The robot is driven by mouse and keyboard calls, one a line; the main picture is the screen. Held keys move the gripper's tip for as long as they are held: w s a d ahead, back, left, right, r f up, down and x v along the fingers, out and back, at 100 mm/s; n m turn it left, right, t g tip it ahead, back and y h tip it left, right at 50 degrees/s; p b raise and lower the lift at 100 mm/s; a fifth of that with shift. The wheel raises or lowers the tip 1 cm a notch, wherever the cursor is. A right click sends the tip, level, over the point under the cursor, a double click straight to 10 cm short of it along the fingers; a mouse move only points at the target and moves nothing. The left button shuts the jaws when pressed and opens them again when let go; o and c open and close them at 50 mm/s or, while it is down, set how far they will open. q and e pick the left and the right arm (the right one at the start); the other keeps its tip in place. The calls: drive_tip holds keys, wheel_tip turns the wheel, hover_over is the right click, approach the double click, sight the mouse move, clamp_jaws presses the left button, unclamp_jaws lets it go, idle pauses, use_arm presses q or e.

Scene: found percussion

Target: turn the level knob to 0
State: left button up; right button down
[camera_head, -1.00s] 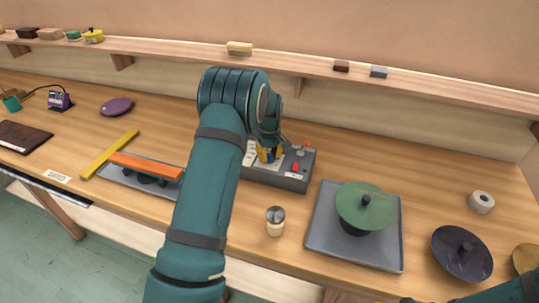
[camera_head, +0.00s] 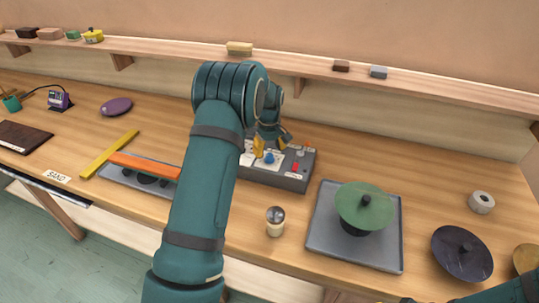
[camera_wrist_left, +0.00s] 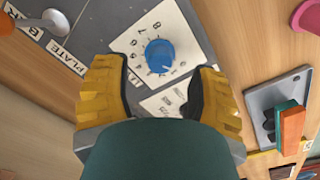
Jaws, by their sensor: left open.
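The level knob, a round blue knob (camera_head: 270,158), sits on a white numbered dial plate (camera_wrist_left: 188,30) on top of a grey control box (camera_head: 290,182). In the left wrist view the knob (camera_wrist_left: 160,55) is ringed by printed numbers; I cannot tell surely which one it points to. My left gripper (camera_head: 272,145) is open, with its yellow fingertips just above and behind the knob in the head view. In the wrist view the fingers stand on either side of the knob, apart from it. My right gripper (camera_head: 408,300) barely shows at the bottom edge.
The box also carries a red switch (camera_head: 296,167) and a silver knob (camera_head: 301,153). A shaker (camera_head: 275,221) stands in front. An orange bar (camera_head: 145,166) lies left, beyond my arm.

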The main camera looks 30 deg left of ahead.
sight(269, 155)
use_arm(q)
wheel_tip(269, 155, up, 9)
idle(0.3)
drive_tip(key=shift+s, duration=0.1)
idle(0.4)
